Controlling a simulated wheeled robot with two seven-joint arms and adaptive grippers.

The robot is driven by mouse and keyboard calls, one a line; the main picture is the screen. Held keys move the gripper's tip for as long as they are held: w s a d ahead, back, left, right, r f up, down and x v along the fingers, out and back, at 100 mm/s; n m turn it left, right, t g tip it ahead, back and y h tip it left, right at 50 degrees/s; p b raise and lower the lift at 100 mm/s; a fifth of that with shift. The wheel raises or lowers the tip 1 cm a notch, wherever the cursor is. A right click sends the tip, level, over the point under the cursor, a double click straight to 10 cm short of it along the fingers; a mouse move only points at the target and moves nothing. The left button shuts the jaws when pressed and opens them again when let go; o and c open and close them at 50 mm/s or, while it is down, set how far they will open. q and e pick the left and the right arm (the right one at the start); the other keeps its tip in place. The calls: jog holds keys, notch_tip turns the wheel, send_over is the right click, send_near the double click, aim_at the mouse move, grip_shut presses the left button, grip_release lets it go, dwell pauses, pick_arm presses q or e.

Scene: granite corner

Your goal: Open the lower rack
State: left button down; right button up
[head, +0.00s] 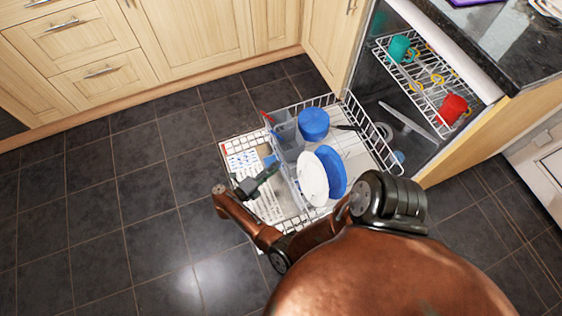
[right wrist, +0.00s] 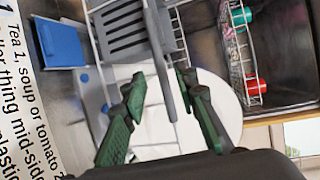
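The lower rack (head: 375,133) is a white wire rack that stands out of the dishwasher, above its lowered door (head: 235,150). It holds a white plate (head: 312,178), blue dishes (head: 314,124) and a grey basket (head: 287,135) along its front side. My right gripper (head: 268,174) is at the rack's front edge, beside the basket. In the right wrist view, its green fingers (right wrist: 161,76) are apart, with a grey upright bar or wall (right wrist: 162,60) between them. I cannot tell whether they touch it. The white plate (right wrist: 215,90) lies behind the fingers. My left gripper is not in view.
The upper rack (head: 425,85) inside the dishwasher holds a teal cup (head: 399,49) and a red cup (head: 452,108). A granite counter (head: 500,45) overhangs it. Wooden cabinets (head: 180,35) line the back. Dark tiled floor (head: 110,220) is clear on the left.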

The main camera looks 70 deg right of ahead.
jog(key=v, duration=0.6)
dwell(0.4)
